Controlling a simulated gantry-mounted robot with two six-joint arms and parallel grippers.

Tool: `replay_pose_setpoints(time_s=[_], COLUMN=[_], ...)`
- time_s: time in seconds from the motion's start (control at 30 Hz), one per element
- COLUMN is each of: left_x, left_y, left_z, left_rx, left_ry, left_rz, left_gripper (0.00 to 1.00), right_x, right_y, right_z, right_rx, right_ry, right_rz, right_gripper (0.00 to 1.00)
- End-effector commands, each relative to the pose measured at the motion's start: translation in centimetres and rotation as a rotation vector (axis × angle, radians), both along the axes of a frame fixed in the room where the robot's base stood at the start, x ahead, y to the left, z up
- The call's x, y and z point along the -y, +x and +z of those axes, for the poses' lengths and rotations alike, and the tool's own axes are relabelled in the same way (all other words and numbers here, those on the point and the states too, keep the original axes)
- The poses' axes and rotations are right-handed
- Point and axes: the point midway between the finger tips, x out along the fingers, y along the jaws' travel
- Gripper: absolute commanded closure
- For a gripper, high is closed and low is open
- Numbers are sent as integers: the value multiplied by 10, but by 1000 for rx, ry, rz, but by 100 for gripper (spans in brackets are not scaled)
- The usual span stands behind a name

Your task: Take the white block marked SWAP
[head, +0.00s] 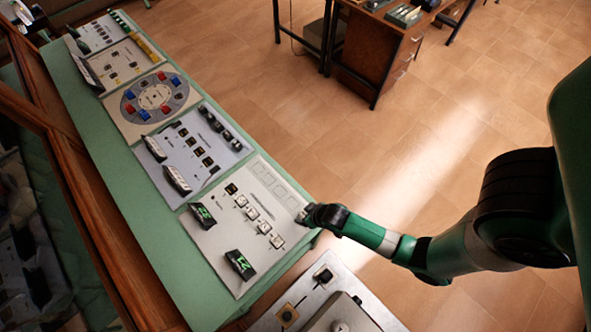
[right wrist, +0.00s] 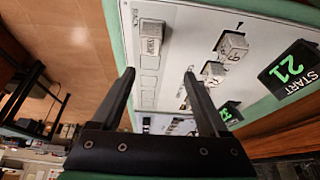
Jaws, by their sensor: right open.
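The white block marked SWAP (right wrist: 152,38) shows in the right wrist view, in line with a row of outlined slots on the pale panel (right wrist: 180,20). In the head view my right gripper (head: 305,214) is at the panel's right edge, and I cannot make out the block clearly there. In the right wrist view my right gripper (right wrist: 159,72) is open and empty. Its fingers point toward the panel, and the SWAP block lies beyond the fingertips, nearer the left one. My left gripper is not in view.
Other white blocks (right wrist: 232,45) sit in a row beside the slots. A dark START 21 display (right wrist: 290,68) is at right. The green bench (head: 130,200) carries more control panels. A grey console (head: 325,290) stands close below the gripper; open floor lies right.

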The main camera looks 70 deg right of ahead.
Motion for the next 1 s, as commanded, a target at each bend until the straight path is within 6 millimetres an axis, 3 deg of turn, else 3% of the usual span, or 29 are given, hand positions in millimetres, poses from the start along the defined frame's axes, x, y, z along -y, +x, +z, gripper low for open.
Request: replay_pose_setpoints(time_s=[0.03, 0.13, 0.27, 0.43, 0.7, 0.87, 1.0], left_x=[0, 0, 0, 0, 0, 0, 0], left_y=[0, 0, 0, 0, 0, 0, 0], left_z=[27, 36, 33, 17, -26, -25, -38], left_rx=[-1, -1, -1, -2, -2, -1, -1], left_ry=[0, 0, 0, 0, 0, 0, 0], left_rz=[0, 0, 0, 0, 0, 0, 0], left_gripper=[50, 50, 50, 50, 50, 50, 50], right_x=[-1, -1, 0, 2, 11, 12, 14], right_y=[-17, -30, -29, -24, -7, -5, 0], right_z=[20, 24, 23, 7, -38, -38, -56], right_rx=[-26, -46, -43, -41, -39, -40, -41], right_ry=[6, 11, 11, 10, 9, 10, 11], right_rz=[-12, -25, -28, -28, -28, -27, -27], right_gripper=[22, 22, 22, 22, 22, 22, 22])
